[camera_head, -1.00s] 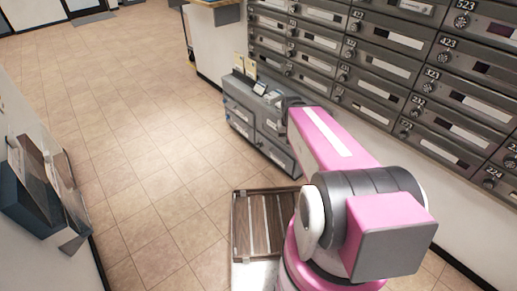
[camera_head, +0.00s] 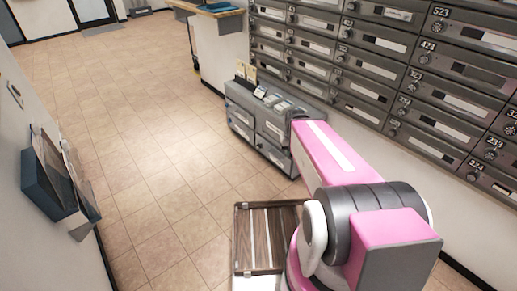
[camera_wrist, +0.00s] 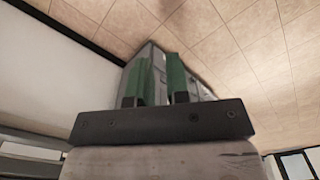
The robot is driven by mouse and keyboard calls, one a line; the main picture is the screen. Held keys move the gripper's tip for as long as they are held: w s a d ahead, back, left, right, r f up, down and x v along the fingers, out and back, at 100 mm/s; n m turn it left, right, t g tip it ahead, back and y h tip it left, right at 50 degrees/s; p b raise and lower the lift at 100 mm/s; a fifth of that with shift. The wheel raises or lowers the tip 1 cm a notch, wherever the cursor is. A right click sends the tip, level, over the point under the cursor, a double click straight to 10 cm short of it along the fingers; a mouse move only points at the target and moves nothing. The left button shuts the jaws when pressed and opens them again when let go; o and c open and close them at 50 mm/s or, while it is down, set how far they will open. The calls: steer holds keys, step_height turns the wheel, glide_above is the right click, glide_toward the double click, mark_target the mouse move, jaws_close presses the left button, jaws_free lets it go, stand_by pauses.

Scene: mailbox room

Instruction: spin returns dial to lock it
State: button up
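The grey metal mailboxes (camera_head: 372,87) fill the wall at the right in the head view, each with a small round dial and a number. A low grey cabinet (camera_head: 273,138) with drawer-like fronts stands on the floor before them. No label for returns is readable, so I cannot tell which dial is the returns dial. In the head view my pink arm reaches toward the cabinet and hides its own gripper. In the wrist view my gripper (camera_wrist: 157,78) shows two green fingers with a gap between them and nothing held. A grey boxy surface, probably the cabinet, shows behind them.
A slatted wooden rack (camera_head: 262,238) is beside my arm's base. A wall holder (camera_head: 62,182) sticks out at the left. A counter (camera_head: 214,9) stands at the back. The tiled floor (camera_head: 140,120) between is clear.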

steer(key=o, duration=0.8)
steer(key=w+f+n+h, duration=0.1)
steer(key=w+f, duration=0.1)
steer(key=w, duration=0.1)
steer(key=shift+d+f, duration=0.1)
steer(key=shift+f, duration=0.05)
steer(key=w+f+n+h, duration=0.2)
steer(key=w+f+n, duration=0.1)
steer(key=w+f, duration=0.3)
steer(key=n+t+h, duration=1)
steer(key=n+h, duration=0.2)
steer(key=n, duration=1)
glide_toward(258, 147)
steer(key=x, duration=0.8)
steer(key=shift+w+d+f, duration=0.15)
steer(key=shift+w, duration=0.25)
steer(key=c, duration=0.9)
